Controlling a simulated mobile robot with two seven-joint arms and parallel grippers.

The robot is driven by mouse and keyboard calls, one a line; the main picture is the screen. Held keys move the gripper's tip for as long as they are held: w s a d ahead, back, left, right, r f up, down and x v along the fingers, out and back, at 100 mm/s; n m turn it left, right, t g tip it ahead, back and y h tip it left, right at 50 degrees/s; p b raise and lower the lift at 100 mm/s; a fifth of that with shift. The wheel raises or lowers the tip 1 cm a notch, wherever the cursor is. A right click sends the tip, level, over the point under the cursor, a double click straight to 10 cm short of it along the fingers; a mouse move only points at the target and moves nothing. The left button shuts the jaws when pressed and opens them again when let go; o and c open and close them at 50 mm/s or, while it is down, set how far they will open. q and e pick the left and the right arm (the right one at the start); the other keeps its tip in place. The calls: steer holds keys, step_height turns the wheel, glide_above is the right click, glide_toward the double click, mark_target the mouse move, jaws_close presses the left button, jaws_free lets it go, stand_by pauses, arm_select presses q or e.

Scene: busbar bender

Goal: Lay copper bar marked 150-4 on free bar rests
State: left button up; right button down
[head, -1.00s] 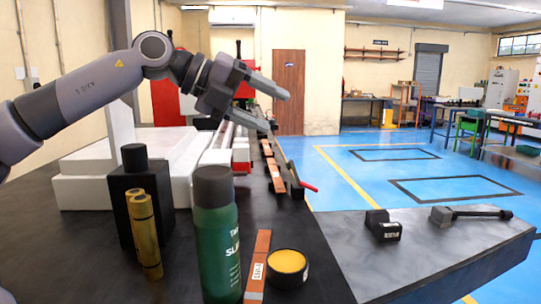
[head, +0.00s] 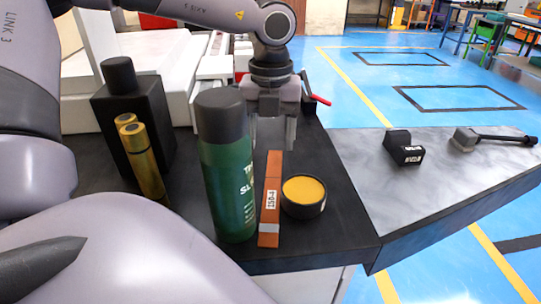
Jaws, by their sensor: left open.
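A copper bar (head: 269,219) lies flat on the dark bench top between a green spray can and a round tin. Its white label appears to read 150-4. My left gripper (head: 273,144) points down just beyond the bar's far end, its two fingers apart with nothing visibly held. I cannot tell its exact height over the bar. The bar rests are hidden behind my left arm and wrist; only a red lever (head: 318,99) shows there. My right gripper is out of view.
The green can (head: 228,185) stands close left of the bar; the tin of yellow paste (head: 303,197) is close right. A black bottle (head: 134,115) and brass cylinders (head: 143,160) stand further left. A black block (head: 403,147) and a dark handled tool (head: 490,138) lie right.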

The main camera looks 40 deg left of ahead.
mark_target(274, 168)
arm_select(q)
steer(key=f, duration=0.3)
steer(key=f+p, duration=0.1)
steer(key=shift+w+d+f, duration=0.2)
steer(key=shift+w+f, duration=0.05)
steer(key=shift+f, duration=0.4)
steer(key=shift+f+b, duration=0.1)
steer(key=shift+b, duration=0.2)
jaws_close()
